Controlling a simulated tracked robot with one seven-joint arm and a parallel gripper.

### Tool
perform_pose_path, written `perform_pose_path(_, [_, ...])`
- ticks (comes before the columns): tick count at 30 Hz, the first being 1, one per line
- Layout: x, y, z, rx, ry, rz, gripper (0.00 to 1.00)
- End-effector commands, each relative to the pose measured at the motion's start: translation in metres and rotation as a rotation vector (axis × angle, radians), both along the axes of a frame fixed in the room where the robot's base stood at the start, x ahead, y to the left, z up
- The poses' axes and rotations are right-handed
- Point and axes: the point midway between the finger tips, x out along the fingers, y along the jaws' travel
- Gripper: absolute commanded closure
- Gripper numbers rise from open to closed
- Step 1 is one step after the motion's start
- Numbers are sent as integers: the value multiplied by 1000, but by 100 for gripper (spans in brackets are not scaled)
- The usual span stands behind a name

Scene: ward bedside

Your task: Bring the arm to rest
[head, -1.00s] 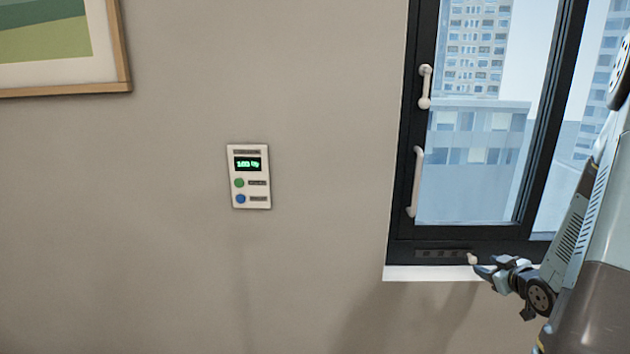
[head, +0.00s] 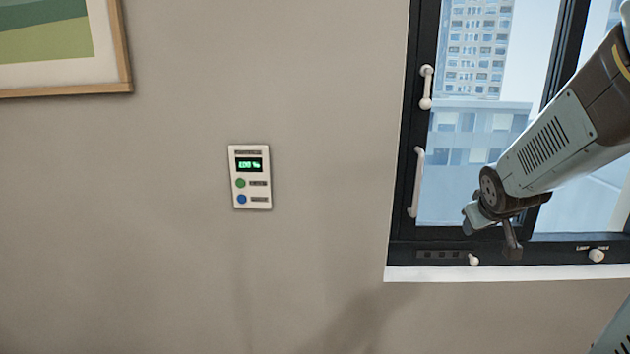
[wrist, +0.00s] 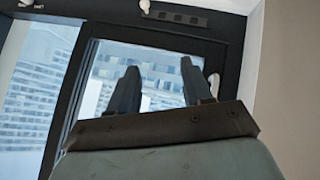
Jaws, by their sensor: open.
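My gripper (wrist: 160,80) shows in the wrist view with its two dark fingers apart and nothing between them. In the head view my arm reaches in from the right, and its wrist end (head: 482,214) is in front of the lower part of the window (head: 470,180). The fingers are hard to make out there. The wrist view shows the window frame and glass beyond the fingers, with the sill side at the top of the picture. I cannot tell the exact gap between fingers and window.
A white wall panel (head: 250,178) with a green display and green and blue buttons is on the bare wall. The window has white handles (head: 426,88) and small knobs (head: 473,260) above a white sill (head: 430,273). A framed picture (head: 128,45) hangs upper left.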

Motion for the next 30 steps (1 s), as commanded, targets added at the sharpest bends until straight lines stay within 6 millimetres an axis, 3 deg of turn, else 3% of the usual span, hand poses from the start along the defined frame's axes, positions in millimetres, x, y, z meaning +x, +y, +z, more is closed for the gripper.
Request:
perform_pose_path(9, [-72, 62, 42, 141, 80, -65, 50])
perform_pose_path(18, [-150, 113, 62, 297, 185, -67, 50])
perform_pose_path(24, [-176, 127, 66, 348, 227, -58, 50])
perform_pose_path(30, [-180, 129, 66, 354, 235, -58, 50])
